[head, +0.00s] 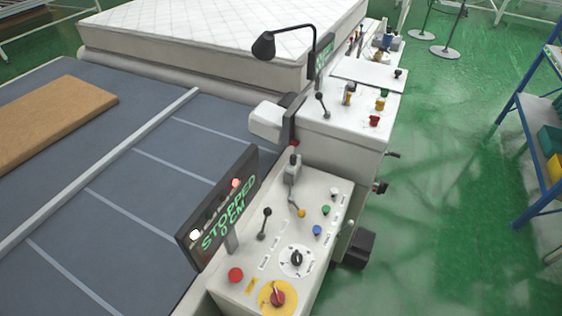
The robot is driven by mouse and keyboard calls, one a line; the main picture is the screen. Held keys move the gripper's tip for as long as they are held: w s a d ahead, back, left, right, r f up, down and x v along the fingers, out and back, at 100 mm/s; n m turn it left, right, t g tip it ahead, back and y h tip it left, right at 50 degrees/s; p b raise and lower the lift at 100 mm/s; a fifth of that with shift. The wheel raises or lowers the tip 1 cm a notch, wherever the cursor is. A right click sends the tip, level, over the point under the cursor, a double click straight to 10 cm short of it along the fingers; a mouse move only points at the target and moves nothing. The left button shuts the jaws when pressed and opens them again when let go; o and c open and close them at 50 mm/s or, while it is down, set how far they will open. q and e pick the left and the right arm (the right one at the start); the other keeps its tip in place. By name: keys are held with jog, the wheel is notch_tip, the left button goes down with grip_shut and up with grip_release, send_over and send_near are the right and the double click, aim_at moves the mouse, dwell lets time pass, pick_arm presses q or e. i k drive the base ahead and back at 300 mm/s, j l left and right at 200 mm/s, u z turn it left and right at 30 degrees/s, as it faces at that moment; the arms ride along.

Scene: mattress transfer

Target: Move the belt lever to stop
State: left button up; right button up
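A control panel (244,291) stands at the lower middle of the head view, beside the belt. A black-knobbed lever (265,224) rises from its left part; I take it as the belt lever. It leans slightly towards the back, and its small labels are too small to read. A grey handle-like fitting (292,172) with a thin bent rod stands behind it. A dark display (220,215) above the panel reads "STOPPED 0 CM" in green, with a red and a white light lit. Neither of my grippers is in view.
The panel also carries a red button (236,274), a red knob on yellow (278,297), a black rotary knob (296,258) and small coloured buttons. A second console (345,130) with its own lever stands behind. A mattress (220,30) lies at the back. Green floor is open at right.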

aim_at(268, 212)
jog(key=i, duration=0.4)
jog(key=k+l, duration=0.15)
jog(key=k, duration=0.3)
jog(key=k+l, duration=0.2)
jog(key=k, duration=0.25)
jog(key=i+l+u, duration=0.45)
jog(key=i+l, duration=0.15)
jog(key=i, duration=0.15)
jog(key=i+l+u, duration=0.4)
jog(key=i+l, duration=0.25)
jog(key=l, duration=0.25)
